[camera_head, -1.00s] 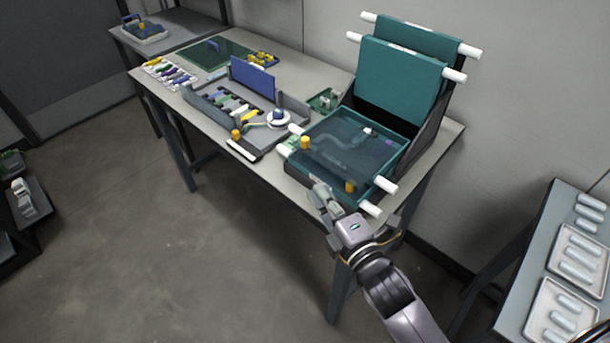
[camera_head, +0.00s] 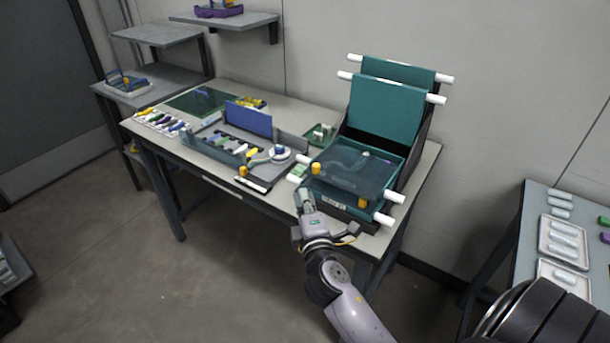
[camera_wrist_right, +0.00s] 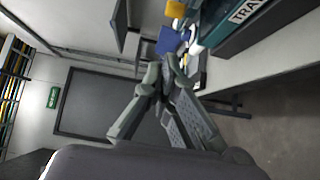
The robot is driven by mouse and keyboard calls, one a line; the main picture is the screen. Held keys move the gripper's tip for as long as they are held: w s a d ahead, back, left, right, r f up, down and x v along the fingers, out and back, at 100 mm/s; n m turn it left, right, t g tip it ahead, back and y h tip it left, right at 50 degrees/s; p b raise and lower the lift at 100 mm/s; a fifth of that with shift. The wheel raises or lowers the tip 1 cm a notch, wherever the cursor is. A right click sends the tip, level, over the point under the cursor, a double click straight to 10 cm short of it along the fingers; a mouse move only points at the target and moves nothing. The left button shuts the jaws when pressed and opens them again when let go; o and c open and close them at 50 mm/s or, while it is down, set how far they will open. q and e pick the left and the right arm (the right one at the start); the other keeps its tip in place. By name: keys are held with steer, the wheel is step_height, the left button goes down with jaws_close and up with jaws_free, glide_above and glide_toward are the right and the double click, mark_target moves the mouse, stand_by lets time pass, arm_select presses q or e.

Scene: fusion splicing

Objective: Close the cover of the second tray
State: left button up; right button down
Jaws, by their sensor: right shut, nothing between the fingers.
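A teal tray stack stands at the right end of the table. Its lower tray (camera_head: 340,204) lies level, under a see-through dark cover (camera_head: 345,170) with yellow knobs (camera_head: 316,168). I cannot tell whether the cover sits fully flat. Two teal trays (camera_head: 385,115) with white rod ends stand tilted up behind. My right gripper (camera_head: 304,192) is shut and empty at the tray's front left corner, low by the table edge. In the right wrist view its fingers (camera_wrist_right: 165,78) meet, with a yellow knob (camera_wrist_right: 176,8) and the labelled tray front (camera_wrist_right: 245,12) above. My left gripper is out of view.
A grey holder with a blue upright panel (camera_head: 248,118) and a white spool (camera_head: 280,153) stands left of the stack. A small green box (camera_head: 320,134) stands behind. A side table with white trays (camera_head: 563,240) is at the right. Floor in front is clear.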

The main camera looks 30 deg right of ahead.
mark_target(319, 167)
steer(key=w+d, duration=0.2)
steer(key=d, duration=0.1)
steer(key=w+d+p, duration=0.1)
steer(key=w+d, duration=0.5)
steer(key=d, duration=0.1)
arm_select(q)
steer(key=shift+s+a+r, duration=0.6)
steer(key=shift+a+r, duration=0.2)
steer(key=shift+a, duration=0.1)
arm_select(e)
steer(key=shift+s+a+r, duration=0.1)
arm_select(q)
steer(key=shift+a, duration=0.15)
